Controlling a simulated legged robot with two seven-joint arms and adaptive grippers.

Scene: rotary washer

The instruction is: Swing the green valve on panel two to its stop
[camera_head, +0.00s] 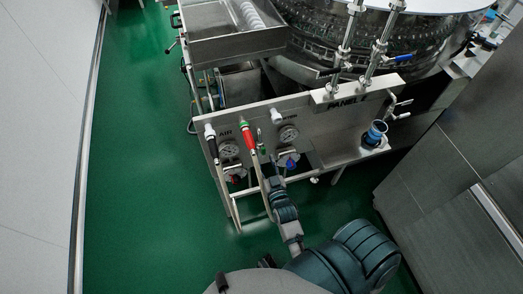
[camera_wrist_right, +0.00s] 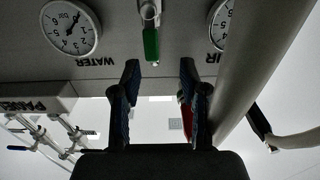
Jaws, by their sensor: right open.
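The green valve handle (camera_wrist_right: 151,46) hangs from a metal fitting on the steel panel (camera_head: 325,125), between the WATER gauge (camera_wrist_right: 71,28) and the AIR gauge (camera_wrist_right: 221,24) in the wrist view. My right gripper (camera_wrist_right: 159,75) is open, its two dark blue fingers apart and nothing between the tips. The handle lies just beyond the tips, roughly in line with the gap, slightly left of its middle. In the head view my right gripper (camera_head: 268,172) is small at the panel's front; the handle is hard to make out there. My left gripper is not in view.
A red-handled spray hose (camera_head: 249,139) and a black-handled one (camera_head: 211,139) hang at the panel's left. A blue cup-like fitting (camera_head: 376,132) sits at its right. Steel cabinets (camera_head: 440,190) stand to the right. Green floor (camera_head: 140,150) is clear at left.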

